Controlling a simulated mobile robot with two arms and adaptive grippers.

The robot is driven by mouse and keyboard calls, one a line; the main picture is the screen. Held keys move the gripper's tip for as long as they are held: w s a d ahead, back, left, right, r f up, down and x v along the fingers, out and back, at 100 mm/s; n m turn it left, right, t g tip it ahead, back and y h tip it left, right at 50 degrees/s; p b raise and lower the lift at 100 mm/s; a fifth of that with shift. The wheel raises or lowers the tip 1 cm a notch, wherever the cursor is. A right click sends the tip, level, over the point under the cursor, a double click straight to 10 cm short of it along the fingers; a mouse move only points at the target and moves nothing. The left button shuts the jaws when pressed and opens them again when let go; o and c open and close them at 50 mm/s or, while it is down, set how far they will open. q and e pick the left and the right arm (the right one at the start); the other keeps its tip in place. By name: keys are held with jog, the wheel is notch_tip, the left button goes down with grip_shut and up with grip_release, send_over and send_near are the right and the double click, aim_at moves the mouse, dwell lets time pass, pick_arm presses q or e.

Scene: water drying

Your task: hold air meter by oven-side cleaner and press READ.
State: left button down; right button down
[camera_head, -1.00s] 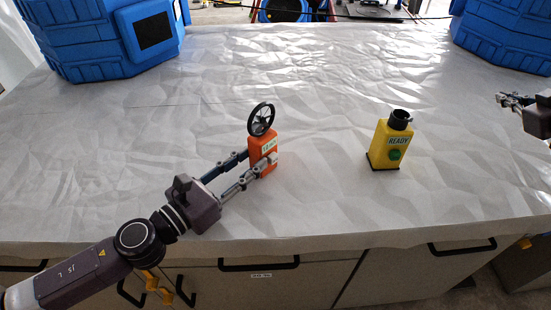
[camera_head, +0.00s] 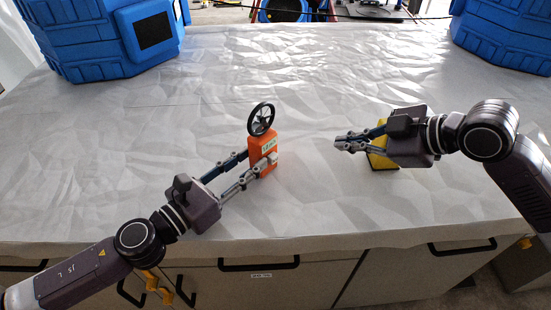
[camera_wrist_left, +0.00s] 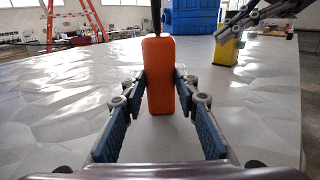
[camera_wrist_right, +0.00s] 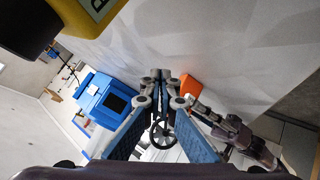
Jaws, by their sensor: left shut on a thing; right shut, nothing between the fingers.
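The orange air meter (camera_head: 262,148) with a black spoked fan wheel (camera_head: 261,118) on top stands upright left of centre in the head view. A small pale label shows on its front; its text is too small to read surely. My left gripper (camera_head: 258,159) is shut on the meter's body, one finger on each side; the body also fills the middle of the left wrist view (camera_wrist_left: 160,75). My right gripper (camera_head: 341,144) is shut and empty, right of the meter and apart from it. Orange casing (camera_wrist_right: 189,86) shows beyond its fingertips in the right wrist view.
A yellow device (camera_head: 379,160) stands on the table, mostly hidden behind my right gripper. Two large blue ribbed units stand at the back left (camera_head: 105,40) and back right (camera_head: 510,35); I cannot tell which is oven-side. The wrinkled white tabletop (camera_head: 330,75) between them is clear.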

aim_at(273, 158)
jog(key=s+a+f+g, duration=0.1)
jog(key=s+a, duration=0.1)
jog(key=s, duration=0.1)
jog(key=s+a+f+g, duration=0.1)
jog(key=s, duration=0.2)
jog(key=s+a+f+g+y, duration=0.1)
jog(key=s+a+f, duration=0.1)
jog(key=s, duration=0.1)
jog(key=shift+a+n, duration=0.35)
jog(key=shift+n, duration=0.05)
jog(key=shift+w+r, duration=0.1)
jog(key=shift+w, duration=0.05)
jog(key=shift+w+a, duration=3.1)
jog(key=shift+w+a, duration=0.3)
jog(key=shift+w+a, duration=0.35)
jog(key=shift+a, duration=0.05)
jog(key=shift+s+d, duration=0.7)
